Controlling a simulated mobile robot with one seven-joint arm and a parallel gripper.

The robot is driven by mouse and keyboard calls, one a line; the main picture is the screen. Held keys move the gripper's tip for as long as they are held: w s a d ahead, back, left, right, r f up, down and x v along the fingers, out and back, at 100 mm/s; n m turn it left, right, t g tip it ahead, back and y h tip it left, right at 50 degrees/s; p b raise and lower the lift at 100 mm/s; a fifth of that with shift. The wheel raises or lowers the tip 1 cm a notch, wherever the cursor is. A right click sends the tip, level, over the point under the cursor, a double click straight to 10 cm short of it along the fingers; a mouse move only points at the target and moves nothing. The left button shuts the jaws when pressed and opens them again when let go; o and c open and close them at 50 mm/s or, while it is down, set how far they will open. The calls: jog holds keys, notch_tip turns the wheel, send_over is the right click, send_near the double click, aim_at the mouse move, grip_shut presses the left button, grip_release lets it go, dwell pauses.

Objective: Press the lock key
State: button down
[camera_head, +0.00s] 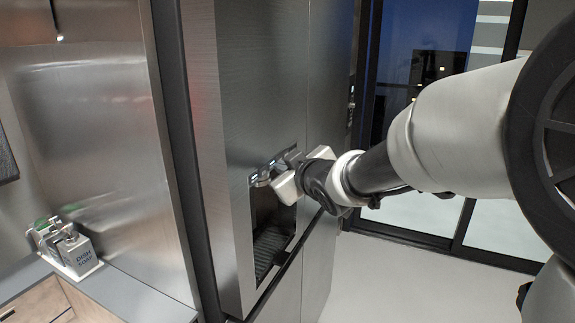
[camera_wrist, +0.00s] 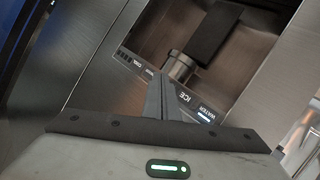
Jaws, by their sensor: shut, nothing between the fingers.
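The refrigerator's dispenser panel (camera_wrist: 192,102) is a dark strip with printed keys in the wrist view. ICE and WATER are readable; smaller labels sit toward the upper left. I cannot make out which one is the lock key. A small light glows by WATER. My gripper (camera_wrist: 160,76) is shut and empty, its fingertips over the panel between ICE and the smaller labels, covering part of it. I cannot tell whether they touch. In the head view my gripper (camera_head: 262,180) is at the top of the dispenser recess (camera_head: 262,215) and hides much of the panel.
The tall steel refrigerator (camera_head: 255,80) fills the middle of the head view. Glass doors (camera_head: 430,230) and open floor (camera_head: 400,280) are at the right.

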jog(key=shift+s+d, duration=0.2)
jog(key=shift+d, duration=0.35)
jog(key=shift+s+d+p, duration=0.3)
jog(key=shift+d+p, duration=0.25)
jog(key=shift+d, duration=0.25)
jog(key=shift+s+d+p, duration=0.25)
jog(key=shift+d+p, duration=0.3)
jog(key=shift+d, duration=0.2)
jog(key=shift+s+d+p, duration=0.3)
jog(key=shift+d+p, duration=0.25)
jog(key=shift+d, duration=0.25)
jog(key=s+d+r+m+g+h+p, duration=0.1)
jog(key=s+d+r+m+h, duration=0.1)
jog(key=s+d+m+h, duration=0.3)
jog(key=s+d+r+m+h+p, duration=0.1)
jog(key=s+d+r, duration=0.15)
jog(key=d, duration=0.55)
jog(key=s+d+f+m+g+p, duration=0.1)
jog(key=s+m+g, duration=0.1)
jog(key=s, duration=0.9)
jog(key=s+d+f+m+g+p, duration=0.1)
jog(key=s+g, duration=0.3)
jog(key=s, duration=0.7)
jog(key=shift+s+d+f+m+h, duration=0.15)
jog(key=shift+f+m+h, duration=0.15)
jog(key=shift+f+m, duration=0.5)
